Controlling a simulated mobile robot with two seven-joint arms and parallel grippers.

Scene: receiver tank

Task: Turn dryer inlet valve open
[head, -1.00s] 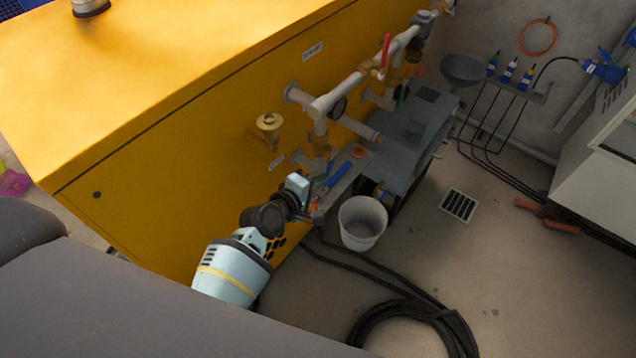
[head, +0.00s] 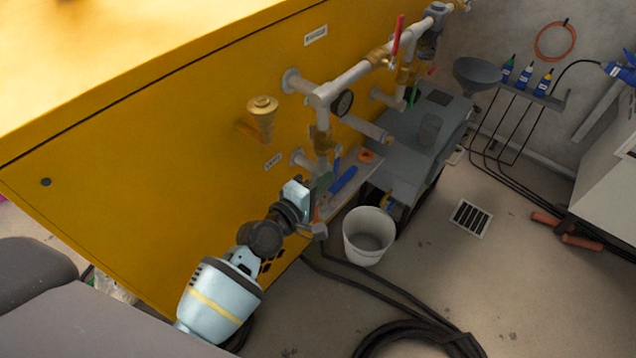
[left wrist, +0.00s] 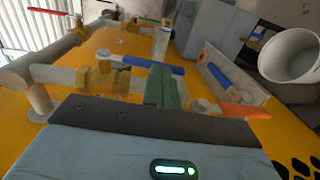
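My left gripper (head: 322,186) is beside the yellow cabinet's lower pipework, above the small shelf. In the left wrist view its greenish fingers (left wrist: 165,88) stand close together, seemingly shut, with nothing visible between them. Just beyond them are a brass valve (left wrist: 100,80) on a pale pipe and a blue lever (left wrist: 152,64). A long red lever (head: 398,35) stands up on the upper pipe in the head view. A red lever also shows in the left wrist view (left wrist: 48,11). I cannot read the labels, so I cannot tell which valve is the dryer inlet. My right gripper is not in view.
The yellow cabinet (head: 150,150) fills the left. A narrow shelf (head: 352,188) with a blue-handled tool is near the gripper. A white bucket (head: 368,238), black hose (head: 400,335) and grey machine (head: 415,145) stand close by.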

